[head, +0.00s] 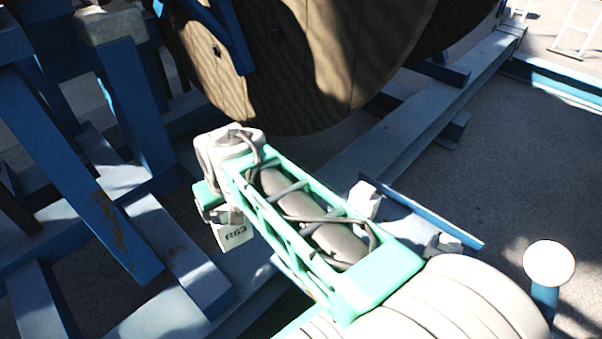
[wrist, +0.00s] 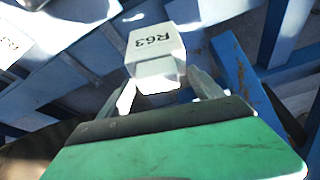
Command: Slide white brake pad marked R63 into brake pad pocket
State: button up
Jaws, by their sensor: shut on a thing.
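The pad is held in the air over blue steel beams. I cannot pick out the brake pad pocket with certainty in either view; my arm covers part of the frame.
A large wooden reel (head: 290,70) stands behind my arm. Blue beams (head: 85,190) crowd the left side. Right of my arm, a blue-edged tray (head: 432,215) has white blocks (head: 364,201) by it. A round-topped blue post (head: 549,263) stands at right. Open pavement lies beyond.

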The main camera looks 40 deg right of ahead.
jog(key=s+d+r+m+g+h+b, duration=0.15)
jog(key=s+d+m+b, duration=0.25)
jog(key=d, duration=0.8)
jog(key=s+d+m+t+h+b, duration=0.15)
jog(key=s+d+m+b, duration=0.3)
jog(key=d, duration=0.75)
jog(key=s+d+m+g+b, duration=0.1)
jog(key=s+d+m+b, duration=0.2)
jog(key=s, duration=0.9)
jog(key=s+d+m+g+h+b, duration=0.1)
jog(key=s+d+m+b, duration=0.3)
jog(key=s, duration=0.8)
jog(key=shift+s+d+f+g+b, duration=0.2)
jog(key=shift+s+d+g+b, duration=0.2)
jog(key=shift+d+g+b, duration=0.55)
jog(key=shift+w+d+p, duration=0.1)
jog(key=shift+d+p, duration=0.15)
jog(key=shift+p, duration=0.05)
